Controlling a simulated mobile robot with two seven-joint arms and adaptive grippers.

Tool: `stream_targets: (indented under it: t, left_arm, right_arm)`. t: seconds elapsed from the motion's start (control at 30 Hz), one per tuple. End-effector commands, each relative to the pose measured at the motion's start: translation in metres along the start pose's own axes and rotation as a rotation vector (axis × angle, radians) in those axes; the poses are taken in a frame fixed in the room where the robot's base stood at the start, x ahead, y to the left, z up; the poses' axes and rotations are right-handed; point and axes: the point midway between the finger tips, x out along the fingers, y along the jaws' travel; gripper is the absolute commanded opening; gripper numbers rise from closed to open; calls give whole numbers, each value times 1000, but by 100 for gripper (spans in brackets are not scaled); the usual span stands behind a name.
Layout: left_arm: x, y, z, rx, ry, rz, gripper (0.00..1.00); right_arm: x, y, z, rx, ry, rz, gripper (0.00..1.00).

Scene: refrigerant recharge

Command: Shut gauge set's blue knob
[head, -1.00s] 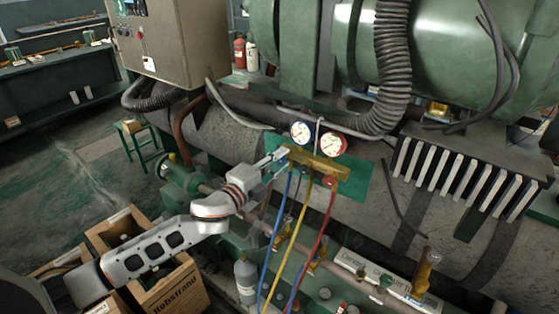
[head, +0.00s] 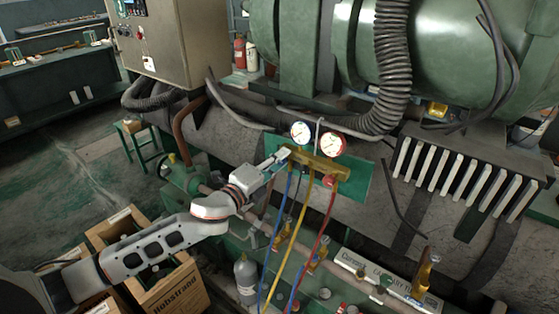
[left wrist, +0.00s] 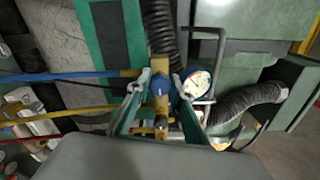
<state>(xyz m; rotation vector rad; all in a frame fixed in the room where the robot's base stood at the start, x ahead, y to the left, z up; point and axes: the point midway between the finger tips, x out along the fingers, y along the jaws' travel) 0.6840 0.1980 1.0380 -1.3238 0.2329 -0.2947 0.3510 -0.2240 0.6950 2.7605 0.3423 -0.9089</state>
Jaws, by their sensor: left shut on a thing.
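The gauge set's brass body (head: 318,163) hangs in front of a green panel, with two round gauges above it. The blue knob (left wrist: 160,82) shows in the left wrist view, on the brass body between my finger tips. My left gripper (head: 281,157) reaches the left end of the body in the head view and mostly hides the knob there. In the left wrist view my left gripper (left wrist: 160,86) is shut on the blue knob, one finger on each side. The red knob (head: 330,181) is at the body's right end. My right gripper is not in view.
Blue, yellow and red hoses (head: 326,222) hang below the gauge set. A ribbed black hose (head: 393,80) runs down behind, at the upper right. Wooden crates (head: 172,292) and a grey bottle (head: 245,278) stand below my left arm.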

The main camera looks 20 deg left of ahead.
Motion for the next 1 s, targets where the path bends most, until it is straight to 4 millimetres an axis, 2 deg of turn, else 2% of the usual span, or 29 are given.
stream_targets:
  t: [0.03,0.07,0.1,0.43,0.57,0.67,1.0]
  left_arm:
    - [0,0,0,1,0,0,0]
    - [0,0,0,1,0,0,29]
    - [0,0,0,1,0,0,38]
    - [0,0,0,0,0,0,38]
    - [-8,1,0,-1,0,1,38]
    - [-21,2,0,0,0,2,38]
    - [-84,2,0,0,1,3,38]
  right_arm:
    - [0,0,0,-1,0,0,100]
    - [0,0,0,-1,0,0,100]
    - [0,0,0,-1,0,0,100]
    - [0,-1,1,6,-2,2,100]
    - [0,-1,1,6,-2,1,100]
    - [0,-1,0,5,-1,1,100]
    - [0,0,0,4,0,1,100]
